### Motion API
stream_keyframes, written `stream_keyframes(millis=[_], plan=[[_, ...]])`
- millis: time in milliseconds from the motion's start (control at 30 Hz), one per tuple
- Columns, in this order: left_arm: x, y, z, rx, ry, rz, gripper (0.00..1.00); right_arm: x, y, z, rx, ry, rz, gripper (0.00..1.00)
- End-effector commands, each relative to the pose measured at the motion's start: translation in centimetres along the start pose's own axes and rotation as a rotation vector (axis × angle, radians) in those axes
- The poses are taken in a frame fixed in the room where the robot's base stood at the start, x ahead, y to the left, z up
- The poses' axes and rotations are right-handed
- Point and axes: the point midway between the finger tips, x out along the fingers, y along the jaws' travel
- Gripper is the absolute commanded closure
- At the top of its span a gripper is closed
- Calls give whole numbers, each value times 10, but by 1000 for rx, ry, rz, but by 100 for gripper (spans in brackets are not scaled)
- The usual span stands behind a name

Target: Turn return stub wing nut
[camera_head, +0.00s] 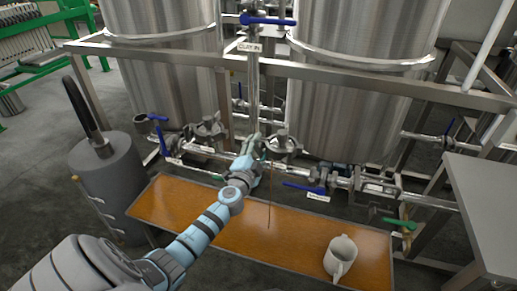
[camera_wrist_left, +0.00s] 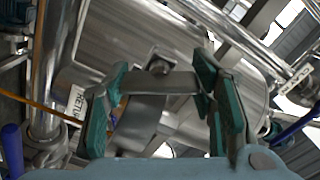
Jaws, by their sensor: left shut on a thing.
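My left gripper (camera_head: 254,148) reaches in from the left to the pipework between the two steel tanks. In the left wrist view its teal fingers (camera_wrist_left: 160,92) are shut on the wing nut (camera_wrist_left: 165,82), a flat bare-metal bar lying across between the pads. In the head view the gripper hides the wing nut. A white label (camera_wrist_left: 75,103) beginning "RETU" shows beside the left finger, which partly covers it. My right gripper is not in view.
Steel tanks (camera_head: 352,95) and pipes crowd the gripper. Blue-handled valves (camera_head: 305,187) and a green-handled valve (camera_head: 398,223) sit nearby. A thin brown line (camera_head: 269,205) hangs below the gripper over an orange tray (camera_head: 190,203).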

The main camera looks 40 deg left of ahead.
Motion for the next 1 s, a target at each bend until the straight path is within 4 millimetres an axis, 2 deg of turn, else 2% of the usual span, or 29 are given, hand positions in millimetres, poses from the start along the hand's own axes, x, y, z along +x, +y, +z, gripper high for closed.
stream_keyframes(millis=[367,1000], plan=[[0,1,0,82,0,1,77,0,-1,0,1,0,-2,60],[0,2,1,472,0,1,77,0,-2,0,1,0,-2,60]])
